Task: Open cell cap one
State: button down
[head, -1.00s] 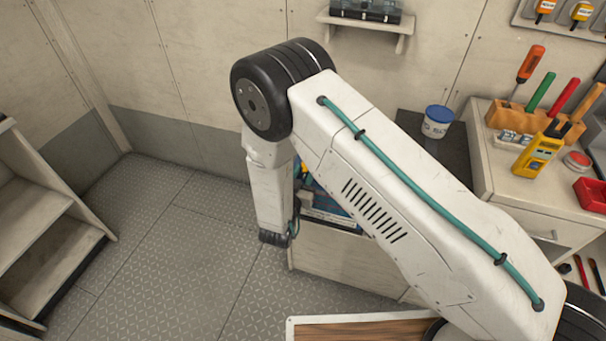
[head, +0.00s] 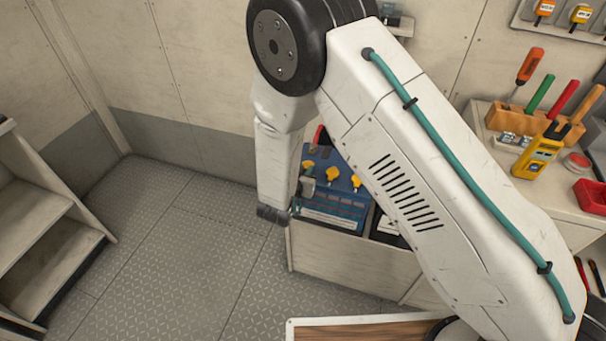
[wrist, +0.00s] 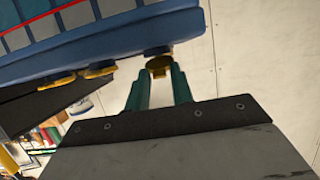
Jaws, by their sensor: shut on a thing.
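The blue battery (head: 335,213) with yellow cell caps on top sits in a low box right of my forearm in the head view. One yellow cap (head: 332,173) and another (head: 355,182) show there. In the wrist view the battery (wrist: 100,32) crosses the top of the picture. My gripper (wrist: 160,75) has its teal fingers shut on a yellow cap (wrist: 159,66) near a dark round neck on the battery. I cannot tell whether the cap is still seated. Two more yellow caps (wrist: 98,70) stand to its left.
A bench at right holds a tool rack (head: 540,122), a yellow meter (head: 538,157) and a red bin (head: 591,195). Steps stand at left. The floor (head: 180,245) between is clear.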

aim_at(306, 166)
jog(key=r+g, duration=0.1)
jog(key=w+r+g+y, duration=0.1)
jog(key=shift+w+d+g, duration=0.1)
jog(key=shift+d+g, duration=0.05)
jog(key=shift+g, duration=0.15)
jog(key=shift+w+d+r+g+y, duration=0.1)
jog(key=shift+w+r+g+y, duration=0.15)
jog(key=shift+g, duration=0.35)
jog(key=shift+w+d+r+g+y, duration=0.15)
jog(key=shift+w+r+g, duration=0.1)
jog(key=shift+g, duration=0.35)
jog(key=shift+w+d+r+g+y, duration=0.2)
jog(key=shift+w+g+y, duration=0.2)
jog(key=shift+g, duration=0.45)
jog(key=shift+w+d+r+g+y, duration=0.1)
jog(key=shift+w+r+g+y, duration=0.25)
jog(key=shift+g, duration=0.5)
jog(key=shift+w+d+f+g+y, duration=0.1)
jog(key=shift+w+d+g+y, duration=0.15)
jog(key=shift+w+g, duration=0.55)
jog(key=shift+s+g, duration=0.2)
jog(key=shift+g, duration=0.3)
jog(key=shift+s+f, duration=0.1)
jog(key=c, duration=1.4)
grip_release()
